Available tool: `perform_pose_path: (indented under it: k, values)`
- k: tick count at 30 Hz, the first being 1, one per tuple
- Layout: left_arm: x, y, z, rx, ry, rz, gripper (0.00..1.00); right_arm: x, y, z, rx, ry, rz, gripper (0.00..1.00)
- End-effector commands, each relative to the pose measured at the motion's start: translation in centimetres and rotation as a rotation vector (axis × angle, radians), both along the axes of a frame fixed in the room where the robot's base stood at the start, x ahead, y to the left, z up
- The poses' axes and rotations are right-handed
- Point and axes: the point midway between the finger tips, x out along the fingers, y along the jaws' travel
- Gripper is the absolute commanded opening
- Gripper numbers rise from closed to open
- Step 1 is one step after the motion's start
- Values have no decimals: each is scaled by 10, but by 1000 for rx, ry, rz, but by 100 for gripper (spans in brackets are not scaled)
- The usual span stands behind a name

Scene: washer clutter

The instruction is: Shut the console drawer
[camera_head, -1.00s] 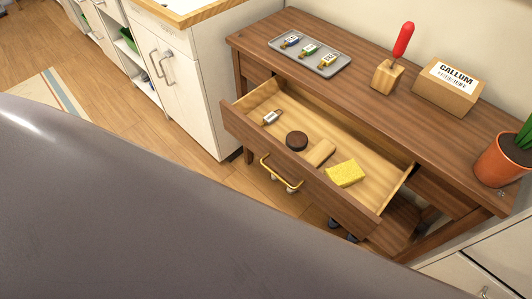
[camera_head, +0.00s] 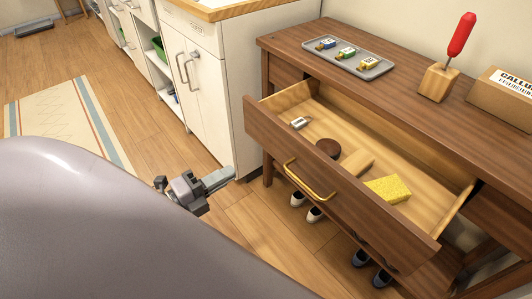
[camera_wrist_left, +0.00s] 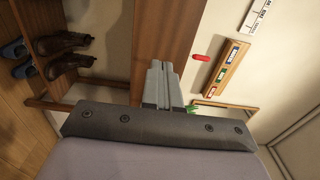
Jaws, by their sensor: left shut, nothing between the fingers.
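The console drawer (camera_head: 335,190) hangs well out of the brown wooden console (camera_head: 400,88), with its brass handle (camera_head: 309,183) on the front. In it lie a small white-and-grey tag (camera_head: 300,122), a dark round thing (camera_head: 327,148), a tan block (camera_head: 357,163) and a yellow sponge (camera_head: 388,188). My left gripper (camera_head: 220,178) is shut and empty, left of the drawer front and apart from it. Its closed fingers also show in the left wrist view (camera_wrist_left: 158,82), by a brown wooden panel (camera_wrist_left: 163,35). My right gripper is not in view.
On the console top stand a grey tray (camera_head: 348,60) with several tagged items, a red-handled tool in a wooden block (camera_head: 438,84), and a labelled box (camera_head: 500,95). Shoes (camera_head: 306,206) sit beneath. White cabinets (camera_head: 205,85) stand left of the console. Floor near the gripper is clear.

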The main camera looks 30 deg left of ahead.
Motion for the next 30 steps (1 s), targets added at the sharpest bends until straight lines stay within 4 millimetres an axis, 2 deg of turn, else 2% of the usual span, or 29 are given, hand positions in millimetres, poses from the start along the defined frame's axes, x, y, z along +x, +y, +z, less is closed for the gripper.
perform_pose_path:
  k: [6,18,24,30]
  values:
    - [36,-12,2,-2,-3,-1,0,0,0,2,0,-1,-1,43]
    - [94,-30,1,-3,-1,1,0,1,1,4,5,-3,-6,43]
    - [110,-35,0,-4,0,1,0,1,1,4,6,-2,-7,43]
    - [114,-37,0,-4,1,2,0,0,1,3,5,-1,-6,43]
